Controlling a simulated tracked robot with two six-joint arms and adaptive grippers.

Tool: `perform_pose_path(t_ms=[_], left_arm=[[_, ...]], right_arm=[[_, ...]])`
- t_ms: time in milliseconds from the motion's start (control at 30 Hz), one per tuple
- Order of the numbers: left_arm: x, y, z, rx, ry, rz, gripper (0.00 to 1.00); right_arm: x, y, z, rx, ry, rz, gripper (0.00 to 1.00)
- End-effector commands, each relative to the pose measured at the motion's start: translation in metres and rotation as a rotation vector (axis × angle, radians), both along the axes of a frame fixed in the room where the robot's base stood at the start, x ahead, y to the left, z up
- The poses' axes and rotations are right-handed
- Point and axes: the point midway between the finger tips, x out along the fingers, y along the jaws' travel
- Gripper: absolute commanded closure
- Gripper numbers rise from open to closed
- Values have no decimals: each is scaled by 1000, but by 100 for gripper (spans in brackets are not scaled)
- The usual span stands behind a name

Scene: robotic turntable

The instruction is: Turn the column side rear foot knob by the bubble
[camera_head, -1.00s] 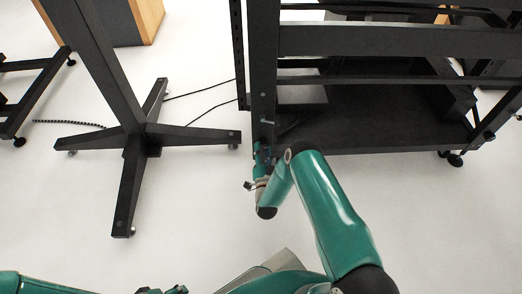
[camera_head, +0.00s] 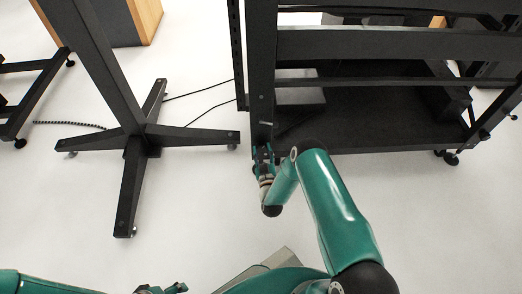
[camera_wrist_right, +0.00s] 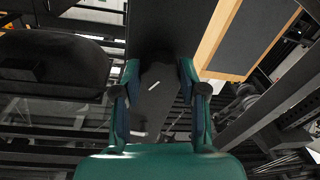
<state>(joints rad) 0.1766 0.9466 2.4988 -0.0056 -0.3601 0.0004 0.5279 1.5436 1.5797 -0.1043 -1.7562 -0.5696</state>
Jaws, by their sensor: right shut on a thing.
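My right gripper (camera_head: 263,152) is at the foot of the black rack's near left post (camera_head: 262,90). In the right wrist view the two fingers of this gripper (camera_wrist_right: 160,95) stand on either side of a dark part, shut on what I take to be the foot knob; the knob itself is not clearly visible. A dark post rises beyond the fingers, with a small white mark (camera_wrist_right: 154,85) on it. I cannot make out a bubble in either view. My left gripper (camera_head: 162,289) shows only partly at the bottom edge of the head view.
A black column on a cross-shaped base (camera_head: 145,138) stands left of the rack, one leg reaching close to my right gripper. Cables (camera_head: 200,115) run on the floor behind it. The rack's low shelf (camera_head: 375,120) lies to the right. White floor is clear in front.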

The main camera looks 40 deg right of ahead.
Motion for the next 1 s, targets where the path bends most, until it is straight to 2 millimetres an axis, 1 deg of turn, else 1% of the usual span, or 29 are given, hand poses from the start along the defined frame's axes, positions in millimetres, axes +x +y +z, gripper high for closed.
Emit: perform_pose_path(t_ms=[33, 400, 600, 800, 1000], left_arm=[[0, 0, 3, 0, 0, 0, 33], [0, 0, 13, 0, 0, 0, 33], [0, 0, 18, 0, 0, 0, 33], [0, 0, 20, 0, 0, 0, 33], [0, 0, 21, 0, 0, 0, 33]], right_arm=[[2, 4, 1, -36, 26, 12, 93], [2, 3, 3, -330, 204, 13, 93], [2, 3, 3, -459, 280, 13, 93], [2, 4, 3, -543, 332, 14, 93], [2, 4, 3, -584, 357, 15, 93]])
